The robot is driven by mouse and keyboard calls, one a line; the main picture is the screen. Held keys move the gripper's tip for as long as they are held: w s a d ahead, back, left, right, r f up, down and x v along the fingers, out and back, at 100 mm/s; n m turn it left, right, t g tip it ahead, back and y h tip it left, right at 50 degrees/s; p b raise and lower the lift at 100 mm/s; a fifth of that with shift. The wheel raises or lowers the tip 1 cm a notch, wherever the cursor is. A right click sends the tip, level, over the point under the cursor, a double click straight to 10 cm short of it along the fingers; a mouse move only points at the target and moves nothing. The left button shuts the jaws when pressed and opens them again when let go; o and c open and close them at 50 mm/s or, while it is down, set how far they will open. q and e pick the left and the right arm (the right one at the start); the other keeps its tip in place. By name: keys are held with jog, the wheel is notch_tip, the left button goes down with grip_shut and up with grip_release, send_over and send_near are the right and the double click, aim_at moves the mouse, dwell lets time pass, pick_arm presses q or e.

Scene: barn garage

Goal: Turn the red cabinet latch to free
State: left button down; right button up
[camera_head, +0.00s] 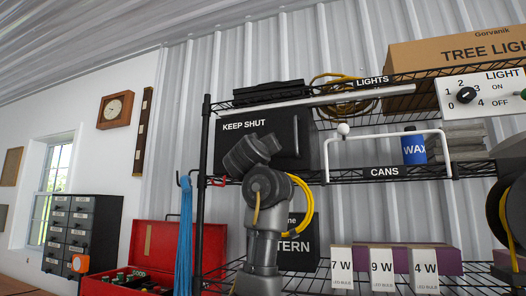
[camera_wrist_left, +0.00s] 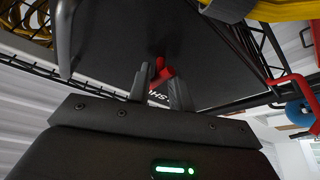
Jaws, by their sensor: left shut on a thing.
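The red cabinet latch (camera_wrist_left: 160,72) shows in the left wrist view, on the dark face of the cabinet (camera_wrist_left: 125,45). In the head view the black cabinet (camera_head: 295,132), marked "KEEP SHUT", stands on the upper shelf, and my gripper hides the latch there. My left gripper (camera_head: 246,154) is up against the cabinet front. In the left wrist view my left gripper's fingers (camera_wrist_left: 160,88) are shut on the latch, one on each side of it. The latch looks tilted in that view.
The black wire rack (camera_head: 205,135) frames the cabinet. A red hook (camera_head: 217,182) and a blue strap (camera_head: 185,225) are left of my arm. A yellow cable (camera_head: 304,205) shows right beside my arm. A white rail (camera_head: 385,135) and a blue WAX can (camera_head: 413,148) are further right.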

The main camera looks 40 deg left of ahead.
pick_arm(q)
jog(key=c, duration=2.1)
grip_release()
jog(key=shift+n+g+y, duration=0.4)
jog(key=shift+n+y, duration=0.1)
jog(key=shift+n, duration=0.8)
jog(key=shift+c, duration=0.2)
jog(key=o, duration=0.9)
jog(key=shift+o, duration=0.2)
jog(key=b+v, duration=0.9)
jog(key=v, duration=0.2)
jog(key=shift+b, duration=0.4)
